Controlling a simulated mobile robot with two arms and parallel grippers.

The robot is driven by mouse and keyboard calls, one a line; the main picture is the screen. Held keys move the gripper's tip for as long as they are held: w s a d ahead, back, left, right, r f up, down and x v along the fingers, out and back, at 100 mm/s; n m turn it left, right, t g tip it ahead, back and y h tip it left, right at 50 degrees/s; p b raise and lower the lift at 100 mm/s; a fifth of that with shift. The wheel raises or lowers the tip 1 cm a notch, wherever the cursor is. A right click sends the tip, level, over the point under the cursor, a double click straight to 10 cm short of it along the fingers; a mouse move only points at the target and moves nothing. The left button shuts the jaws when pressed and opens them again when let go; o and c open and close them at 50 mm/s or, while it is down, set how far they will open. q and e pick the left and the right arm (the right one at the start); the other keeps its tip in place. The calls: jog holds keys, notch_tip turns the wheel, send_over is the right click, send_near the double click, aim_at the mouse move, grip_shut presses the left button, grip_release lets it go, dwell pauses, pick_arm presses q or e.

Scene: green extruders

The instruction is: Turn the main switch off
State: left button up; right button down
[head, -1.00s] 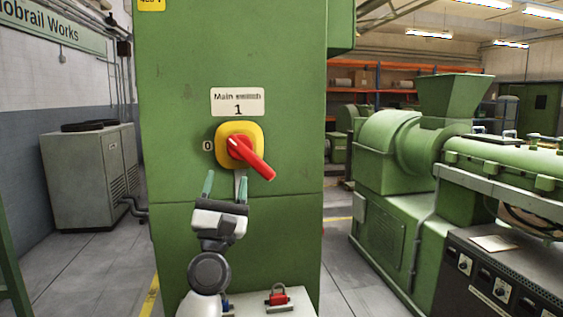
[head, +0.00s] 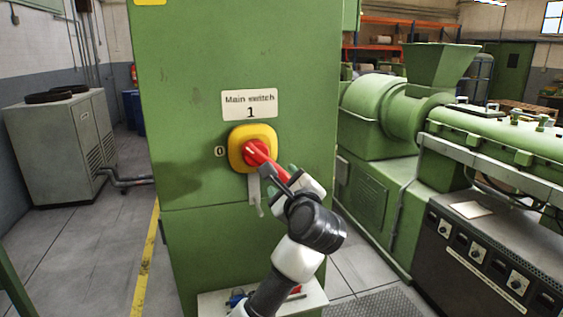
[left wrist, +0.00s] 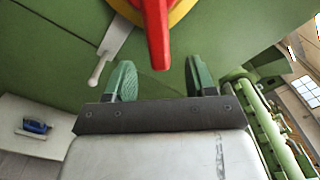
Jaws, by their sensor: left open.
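The main switch is a yellow plate (head: 238,159) with a red handle (head: 257,153) on the green cabinet (head: 190,110). The handle slants down to the right. A "0" is printed left of the plate and a "1" on the label (head: 249,104) above. My left gripper (head: 284,177) is at the handle's lower end, partly hidden by its own wrist. In the left wrist view, my left gripper (left wrist: 160,80) is open, and the tip of the red handle (left wrist: 157,35) hangs between its fingers with a gap on each side. My right gripper is not in view.
A grey metal tab (head: 254,191) hangs below the switch. A white shelf (head: 313,295) below holds a blue padlock (left wrist: 36,127). Green machinery (head: 385,130) stands to the right; a grey cabinet (head: 50,150) stands at the left. The floor between is clear.

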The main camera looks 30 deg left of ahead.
pick_arm(q)
jog(key=p+x, duration=0.2)
jog(key=x, duration=0.4)
jog(key=shift+a+r+p, duration=0.2)
jog(key=shift+a+p, duration=0.2)
jog(key=shift+w+a+f, duration=0.1)
jog(key=shift+w+a, duration=0.25)
jog(key=shift+w, duration=0.05)
jog(key=shift+w+f, duration=0.1)
jog(key=shift+c, duration=0.4)
jog(key=c, duration=0.7)
grip_shut()
